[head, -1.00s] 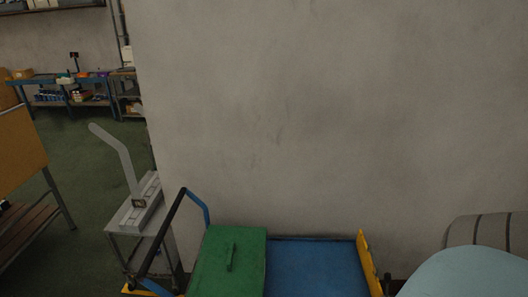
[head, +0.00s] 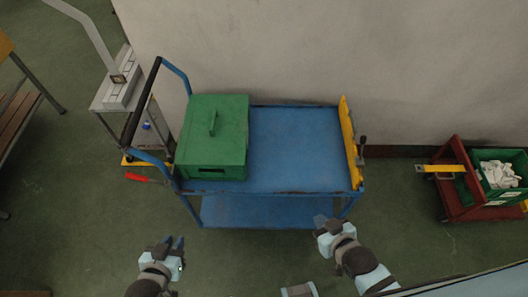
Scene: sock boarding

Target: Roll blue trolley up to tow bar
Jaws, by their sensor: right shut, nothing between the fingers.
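The blue trolley (head: 295,150) stands against the wall, with a flat top deck, a lower shelf (head: 265,211) and a push handle (head: 140,100) at its left end. A yellow plate (head: 349,140) with a dark lever is at its right end. A yellow bar (head: 438,168), which looks like the tow bar, sticks out leftward from a red cart (head: 455,195), apart from the trolley. My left gripper (head: 173,243) is open and empty, in front of the trolley's left part. My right gripper (head: 322,222) is shut and empty near the trolley's front right corner; I cannot tell whether it touches.
A green box (head: 213,138) sits on the deck's left part. The red cart carries a green crate (head: 500,175) with white cloth. A grey stand (head: 118,92) is behind the handle. A red-handled item (head: 138,177) lies low at left. Floor between trolley and cart looks clear.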

